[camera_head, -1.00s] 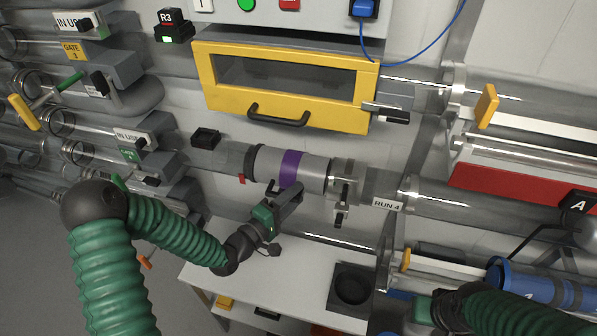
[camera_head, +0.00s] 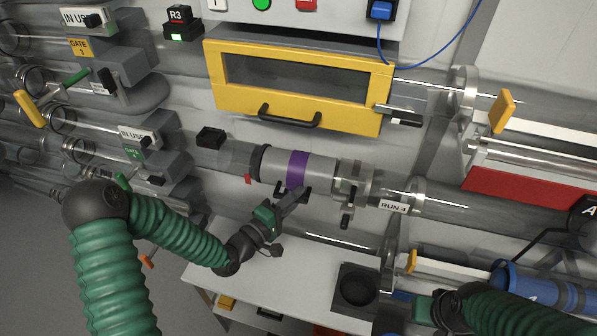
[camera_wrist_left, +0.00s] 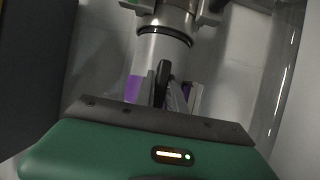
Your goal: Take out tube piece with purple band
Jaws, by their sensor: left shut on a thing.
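The tube piece (camera_head: 320,169) with a purple band (camera_head: 296,170) is a short pale grey cylinder lying in line in the run marked RUN 4. A dark ring (camera_head: 263,163) is at its left end and a metal clamp collar (camera_head: 352,180) at its right end. My left gripper (camera_head: 295,195) is at its front underside, just below the band. In the left wrist view the fingers (camera_wrist_left: 163,88) are closed around a dark part beside the purple band (camera_wrist_left: 133,88); the contact is partly hidden. My right gripper (camera_head: 430,308) is at the lower right, its fingers unclear.
A yellow-framed hatch (camera_head: 295,90) with a dark handle is above the tube piece. A white bench (camera_head: 285,275) with a dark round socket (camera_head: 357,286) is below. A blue canister (camera_head: 545,288) is at the lower right. Valves and pipes (camera_head: 60,120) crowd the left.

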